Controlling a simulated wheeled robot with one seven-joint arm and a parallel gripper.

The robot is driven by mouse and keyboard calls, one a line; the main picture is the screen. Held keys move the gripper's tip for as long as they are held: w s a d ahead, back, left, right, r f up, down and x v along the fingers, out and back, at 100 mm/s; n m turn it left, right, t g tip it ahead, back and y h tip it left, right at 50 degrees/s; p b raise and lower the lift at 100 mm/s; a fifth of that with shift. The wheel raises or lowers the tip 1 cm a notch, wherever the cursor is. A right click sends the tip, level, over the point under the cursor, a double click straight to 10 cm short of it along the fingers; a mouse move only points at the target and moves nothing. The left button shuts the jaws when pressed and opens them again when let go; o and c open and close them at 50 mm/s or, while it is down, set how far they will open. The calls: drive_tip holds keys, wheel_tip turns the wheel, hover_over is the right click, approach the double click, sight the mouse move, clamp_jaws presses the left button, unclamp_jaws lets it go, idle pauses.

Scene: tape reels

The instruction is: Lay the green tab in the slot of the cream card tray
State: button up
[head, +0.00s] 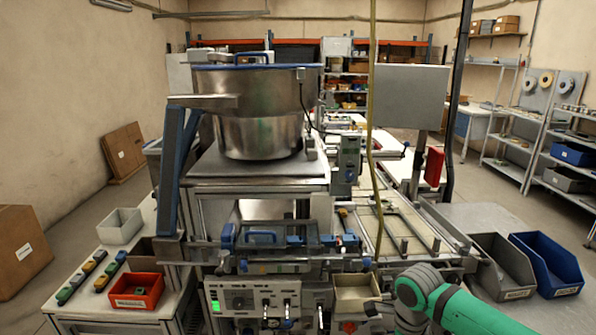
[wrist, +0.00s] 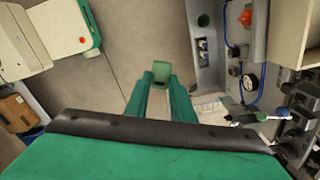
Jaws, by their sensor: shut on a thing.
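My gripper (wrist: 161,81) shows in the wrist view, its two green fingers shut on a small green tab (wrist: 162,70). The tab sticks out beyond the fingertips, held in the air above the grey floor. In the head view my green arm is at the lower right, and I cannot make out the fingers or the tab there. A cream open-topped tray (head: 356,292) sits at the front of the machine, just left of my arm. It may be the card tray; I cannot make out a slot in it.
A metal bowl feeder (head: 258,110) stands on the machine. A red bin (head: 136,291) is at the left, with grey (head: 502,266) and blue (head: 548,262) bins at the right. A gauge with tubing (wrist: 250,82) lies right of my fingers. A yellow cable (head: 372,120) hangs down.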

drive_tip(key=s+a+f+n, duration=0.1)
drive_tip(key=a+f+n, duration=1)
drive_tip(key=f, duration=0.4)
drive_tip(key=s+a+f+n, duration=0.1)
drive_tip(key=a+f+n, duration=1)
drive_tip(key=f, duration=0.4)
drive_tip(key=shift+s+a+f, duration=0.15)
drive_tip(key=shift+s+a, duration=0.1)
drive_tip(key=shift+s, duration=0.1)
drive_tip(key=shift+d, duration=0.1)
